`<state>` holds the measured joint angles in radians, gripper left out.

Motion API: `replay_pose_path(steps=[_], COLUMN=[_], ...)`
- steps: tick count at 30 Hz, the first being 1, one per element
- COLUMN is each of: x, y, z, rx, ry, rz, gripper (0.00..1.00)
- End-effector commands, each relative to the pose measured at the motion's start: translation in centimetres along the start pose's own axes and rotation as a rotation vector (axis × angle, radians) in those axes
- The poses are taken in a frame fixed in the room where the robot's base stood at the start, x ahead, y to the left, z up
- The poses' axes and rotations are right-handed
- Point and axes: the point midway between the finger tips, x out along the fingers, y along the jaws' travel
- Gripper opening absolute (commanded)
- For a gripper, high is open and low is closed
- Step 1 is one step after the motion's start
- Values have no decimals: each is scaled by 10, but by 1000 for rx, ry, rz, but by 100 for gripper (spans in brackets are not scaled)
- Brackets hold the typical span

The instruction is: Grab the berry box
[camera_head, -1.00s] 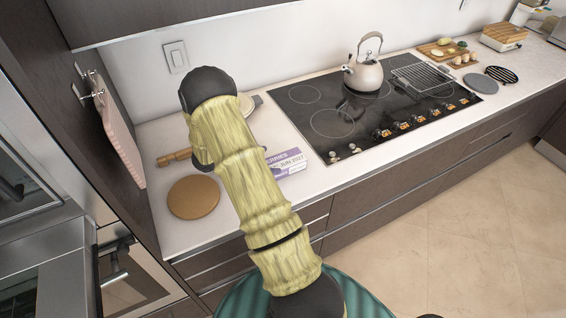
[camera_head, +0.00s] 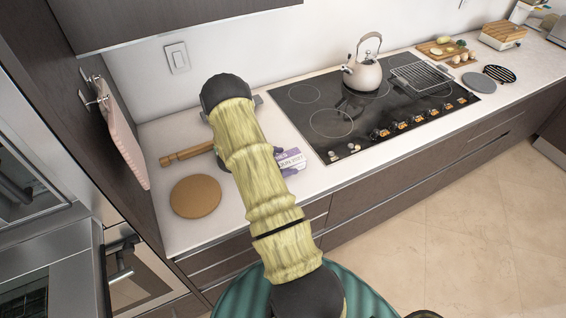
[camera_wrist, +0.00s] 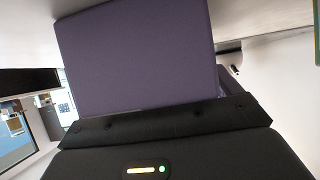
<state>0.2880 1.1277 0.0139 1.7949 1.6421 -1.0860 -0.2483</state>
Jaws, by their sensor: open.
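The berry box (camera_head: 293,161), purple and white with printed lettering, is on the counter to the left of the cooktop. My arm covers much of it in the head view. In the wrist view a large plain purple face, likely the berry box (camera_wrist: 135,58), fills the upper middle, right up against the dark edge of my gripper (camera_wrist: 165,125). My gripper is open. Its fingertips do not show clearly, and I cannot tell whether they touch the box.
A round brown board (camera_head: 195,197) and a wooden rolling pin (camera_head: 186,154) lie left of my arm. The black cooktop (camera_head: 370,105) with a kettle (camera_head: 362,76) is to the right. A pink board (camera_head: 125,140) hangs on the left cabinet side.

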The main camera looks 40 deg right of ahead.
Motion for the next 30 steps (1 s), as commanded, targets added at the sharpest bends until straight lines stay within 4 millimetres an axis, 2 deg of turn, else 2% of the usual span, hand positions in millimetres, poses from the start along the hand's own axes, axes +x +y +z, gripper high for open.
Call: replay_pose_path(steps=[14, 23, 30], x=[0, -1, -1], y=[0, 0, 0], z=[0, 0, -1], rx=[0, 0, 0], ry=[0, 0, 1], rz=[-1, -1, -1], gripper=[89, 32, 32])
